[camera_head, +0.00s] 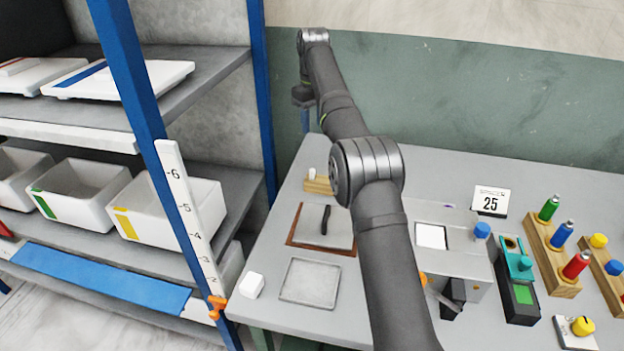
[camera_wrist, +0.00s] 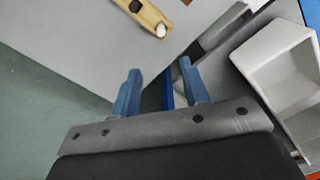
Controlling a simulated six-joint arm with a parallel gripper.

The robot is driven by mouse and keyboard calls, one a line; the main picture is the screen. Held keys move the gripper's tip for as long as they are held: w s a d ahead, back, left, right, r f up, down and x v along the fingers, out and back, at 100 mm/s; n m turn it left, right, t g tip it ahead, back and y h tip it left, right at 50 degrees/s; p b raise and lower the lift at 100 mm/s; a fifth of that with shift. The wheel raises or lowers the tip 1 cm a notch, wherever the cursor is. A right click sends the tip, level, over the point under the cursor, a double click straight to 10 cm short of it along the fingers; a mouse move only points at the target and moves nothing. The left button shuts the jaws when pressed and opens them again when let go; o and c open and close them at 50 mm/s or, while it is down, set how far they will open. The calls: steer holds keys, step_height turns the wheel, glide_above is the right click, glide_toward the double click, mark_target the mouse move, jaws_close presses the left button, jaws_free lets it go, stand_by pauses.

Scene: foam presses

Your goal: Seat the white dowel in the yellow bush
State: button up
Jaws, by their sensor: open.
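The white dowel (camera_head: 312,173) stands in a small wooden block (camera_head: 321,186) at the table's back left corner. In the wrist view its pale end (camera_wrist: 161,30) shows near the block's end (camera_wrist: 150,17), beyond my fingers. My gripper (camera_wrist: 160,68) is open, with nothing between its blue fingers. It is apart from the dowel, and in the head view it hangs near the table's back left edge. A yellow round piece (camera_head: 583,326) sits on a small plate at the front right; I cannot tell whether it is the bush.
Shelves with white bins (camera_head: 80,190) and a blue post (camera_head: 262,100) stand left of the table (camera_head: 255,315). A grey press (camera_head: 450,245), coloured pegs in wooden racks (camera_head: 548,250) and a green-screened device (camera_head: 518,300) fill the right. A framed tray (camera_head: 310,280) lies at front left.

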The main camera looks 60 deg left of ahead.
glide_above(312, 170)
steer(key=f, duration=1.1)
steer(key=shift+w+f, duration=0.2)
steer(key=shift+s+f, duration=0.15)
steer(key=shift+f, duration=2.55)
steer(key=shift+c, duration=0.3)
jaws_close()
